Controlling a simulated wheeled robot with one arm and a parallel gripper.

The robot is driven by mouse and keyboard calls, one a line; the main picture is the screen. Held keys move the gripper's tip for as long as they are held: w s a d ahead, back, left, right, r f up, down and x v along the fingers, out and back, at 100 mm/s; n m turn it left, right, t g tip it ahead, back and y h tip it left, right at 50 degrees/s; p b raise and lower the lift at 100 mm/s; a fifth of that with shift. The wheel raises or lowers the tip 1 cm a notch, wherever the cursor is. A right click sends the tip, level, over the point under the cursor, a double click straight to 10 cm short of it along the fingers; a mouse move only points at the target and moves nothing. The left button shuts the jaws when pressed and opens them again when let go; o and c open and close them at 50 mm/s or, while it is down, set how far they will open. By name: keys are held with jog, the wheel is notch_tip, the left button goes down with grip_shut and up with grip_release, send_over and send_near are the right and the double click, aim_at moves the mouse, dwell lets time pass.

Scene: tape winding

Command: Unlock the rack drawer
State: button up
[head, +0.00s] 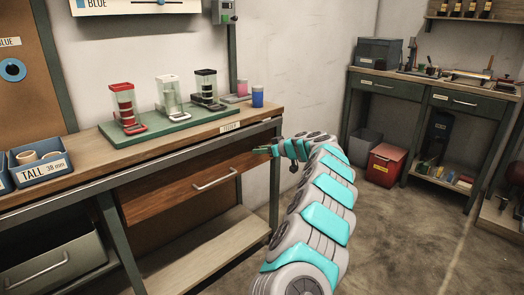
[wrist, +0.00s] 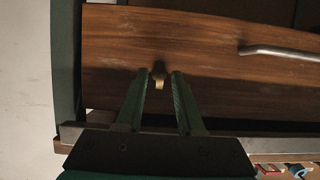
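A wooden drawer front (head: 165,196) with a metal bar handle (head: 214,180) sits under the left workbench. The drawer front also fills much of the wrist view (wrist: 200,60), with its handle (wrist: 282,51) at the right. A small brass-coloured piece (wrist: 158,80), perhaps a key or lock, sits on the drawer front. My gripper (head: 262,150) is at the drawer's upper right corner in the head view. In the wrist view its two fingers (wrist: 162,75) are apart, with the brass piece showing between their tips and a gap visible. Whether the fingers touch it cannot be told.
The workbench top (head: 75,165) overhangs the drawer. On it, a green tray (head: 178,128) holds three clear-sided devices with red, white and black parts. A blue bin (head: 42,175) marked TALL stands left. A red box (head: 384,165) stands by the far bench (head: 425,88). The floor between is clear.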

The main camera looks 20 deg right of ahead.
grip_shut()
jog(key=shift+d+f, duration=0.1)
dwell(0.5)
jog(key=shift+w+d+f+m+t+y+b, duration=0.15)
jog(key=shift+m+y, duration=1.1)
jog(key=shift+m, duration=1)
jog(key=shift+s+d+f+m+t+y+b, duration=0.15)
jog(key=shift+m+y, duration=1.05)
jog(key=shift+m, duration=1)
jog(key=shift+w+d+f+m+y+b, duration=0.15)
jog(key=shift+m+y, duration=1.1)
jog(key=shift+m, duration=1)
jog(key=shift+r, duration=0.1)
